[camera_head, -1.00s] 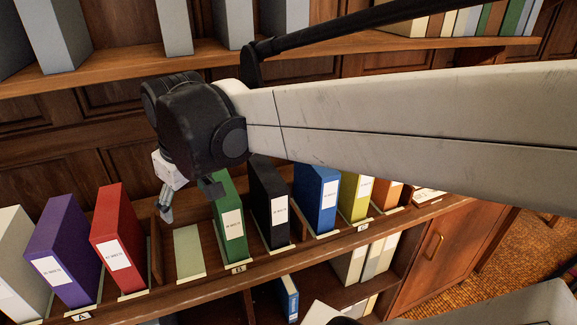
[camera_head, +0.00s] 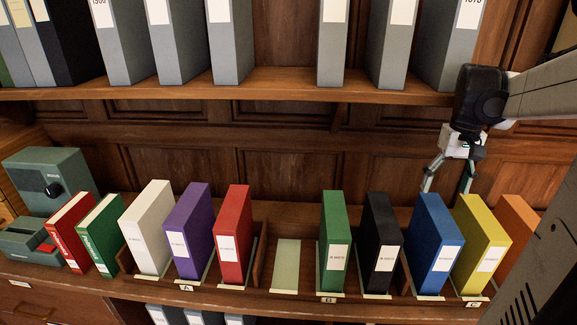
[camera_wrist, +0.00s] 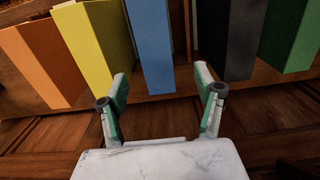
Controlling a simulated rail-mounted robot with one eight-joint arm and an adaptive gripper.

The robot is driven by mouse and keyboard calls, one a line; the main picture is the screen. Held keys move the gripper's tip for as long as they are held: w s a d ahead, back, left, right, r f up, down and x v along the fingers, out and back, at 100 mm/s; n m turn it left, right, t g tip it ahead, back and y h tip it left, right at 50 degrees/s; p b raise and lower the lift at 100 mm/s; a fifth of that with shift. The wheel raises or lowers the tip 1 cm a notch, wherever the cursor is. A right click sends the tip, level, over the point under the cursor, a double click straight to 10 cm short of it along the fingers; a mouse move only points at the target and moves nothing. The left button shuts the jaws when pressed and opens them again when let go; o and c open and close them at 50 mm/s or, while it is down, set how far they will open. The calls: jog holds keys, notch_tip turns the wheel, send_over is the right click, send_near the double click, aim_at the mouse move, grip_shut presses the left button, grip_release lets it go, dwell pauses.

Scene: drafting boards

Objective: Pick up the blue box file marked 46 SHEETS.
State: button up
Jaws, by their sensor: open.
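The blue box file (camera_head: 437,237) stands upright in the rack on the shelf, between a black file (camera_head: 381,225) and a yellow file (camera_head: 486,230). Its white front label is too small to read. My gripper (camera_head: 447,187) is open and empty, with its fingers pointing down near the top of the blue file, on the wall side. In the wrist view the blue file (camera_wrist: 153,45) lies ahead between the spread fingers (camera_wrist: 162,82), apart from them as far as I can tell. The yellow file (camera_wrist: 93,45) is close beyond the left finger there.
A green file (camera_head: 334,235) stands left of the black one, beside an empty slot (camera_head: 286,265). Red, purple and white files stand farther left, and an orange file (camera_head: 515,225) at right. An upper shelf (camera_head: 280,92) with grey files overhangs the back.

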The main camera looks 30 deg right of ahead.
aim_at(438, 211)
jog(key=shift+s+d+f, duration=0.15)
jog(key=shift+d+f, duration=0.05)
notch_tip(438, 211, down, 6)
jog(key=shift+f, duration=0.1)
jog(key=f, duration=0.1)
jog(key=f+p, duration=0.1)
jog(key=f, duration=0.1)
jog(key=s+f, duration=0.1)
jog(key=f, duration=0.1)
jog(key=shift+a+f, duration=0.15)
jog(key=shift+f, duration=0.05)
jog(key=shift+c, duration=0.5)
grip_shut()
